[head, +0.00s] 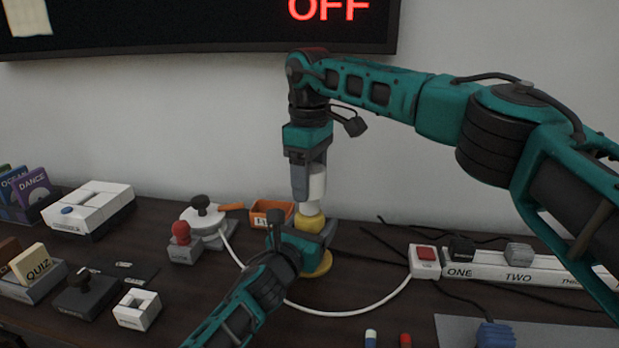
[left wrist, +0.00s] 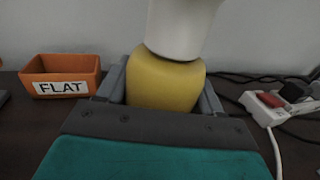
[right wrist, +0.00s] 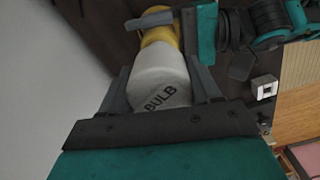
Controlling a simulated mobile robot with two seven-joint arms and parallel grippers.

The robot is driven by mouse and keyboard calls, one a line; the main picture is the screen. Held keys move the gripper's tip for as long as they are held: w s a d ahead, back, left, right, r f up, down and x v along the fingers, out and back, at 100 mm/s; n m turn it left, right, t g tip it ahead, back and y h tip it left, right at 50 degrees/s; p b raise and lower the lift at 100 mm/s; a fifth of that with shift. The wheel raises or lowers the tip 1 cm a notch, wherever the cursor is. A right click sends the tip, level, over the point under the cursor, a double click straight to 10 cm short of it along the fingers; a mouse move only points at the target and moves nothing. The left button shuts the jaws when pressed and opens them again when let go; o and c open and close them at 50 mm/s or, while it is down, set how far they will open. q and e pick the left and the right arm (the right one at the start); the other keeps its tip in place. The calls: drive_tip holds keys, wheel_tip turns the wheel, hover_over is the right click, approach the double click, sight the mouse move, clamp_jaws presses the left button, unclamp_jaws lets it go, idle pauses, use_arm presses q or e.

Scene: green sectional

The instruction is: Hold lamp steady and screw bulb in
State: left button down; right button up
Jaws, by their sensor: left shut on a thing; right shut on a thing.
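The white bulb (head: 316,184), lettered BULB in the right wrist view (right wrist: 160,82), is upright directly above the lamp. My right gripper (head: 308,185) comes from above and is shut on the bulb. The bulb's lower end meets the lamp's top; how deep it sits is hidden.
An orange FLAT tray (left wrist: 62,70) stands behind the lamp at left. A power strip (head: 530,268) with a red switch is at right, with black cables behind. A white device with a black knob (head: 203,212) and a red-topped block (head: 181,240) stand left. A wall screen reads OFF.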

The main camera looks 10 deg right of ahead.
idle(0.3)
drive_tip(key=o, duration=1.1)
drive_tip(key=shift+c, duration=0.2)
drive_tip(key=shift+r, duration=2.3)
drive_tip(key=shift+o, duration=0.3)
